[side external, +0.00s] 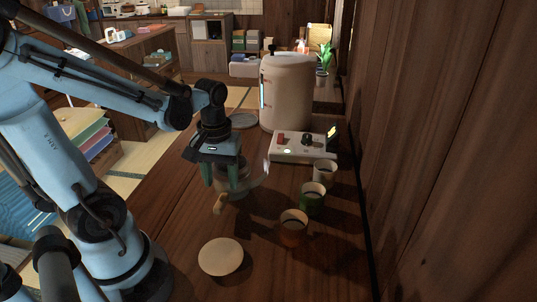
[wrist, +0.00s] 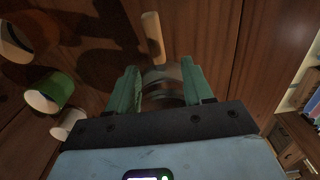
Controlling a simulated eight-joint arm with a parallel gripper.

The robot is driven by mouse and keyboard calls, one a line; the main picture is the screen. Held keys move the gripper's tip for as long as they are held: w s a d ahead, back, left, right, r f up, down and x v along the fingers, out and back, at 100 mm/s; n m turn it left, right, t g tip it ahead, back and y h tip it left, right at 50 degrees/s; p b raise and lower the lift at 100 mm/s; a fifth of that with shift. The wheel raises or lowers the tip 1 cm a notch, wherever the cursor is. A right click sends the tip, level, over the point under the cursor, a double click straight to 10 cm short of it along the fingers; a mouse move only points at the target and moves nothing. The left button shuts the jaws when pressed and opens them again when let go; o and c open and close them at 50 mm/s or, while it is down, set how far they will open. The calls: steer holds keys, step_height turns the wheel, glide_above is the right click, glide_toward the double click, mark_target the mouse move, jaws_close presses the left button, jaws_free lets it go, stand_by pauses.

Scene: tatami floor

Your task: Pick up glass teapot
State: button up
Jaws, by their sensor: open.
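The glass teapot (side external: 238,186) is see-through and stands on the wooden counter, under my gripper. Its pale wooden handle (side external: 219,204) sticks out toward the camera and its spout points right. My gripper (side external: 226,176) points down with its green fingers apart around the upper part of the teapot. In the wrist view my gripper (wrist: 160,72) is open, with the clear glass (wrist: 162,88) between the fingers and the wooden handle (wrist: 153,37) beyond them. I cannot tell whether either finger touches the glass. The gripper partly hides the teapot.
A white cup (side external: 325,171), a green cup (side external: 312,197) and an orange-brown cup (side external: 293,226) stand to the right. A control box (side external: 303,147) and a large cream cylinder (side external: 287,92) are behind. A round cream disc (side external: 220,257) lies in front. A wooden wall (side external: 440,150) bounds the right.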

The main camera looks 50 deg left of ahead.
mark_target(224, 195)
steer(key=shift+d+f, duration=0.2)
steer(key=shift+f, duration=2.45)
jaws_close()
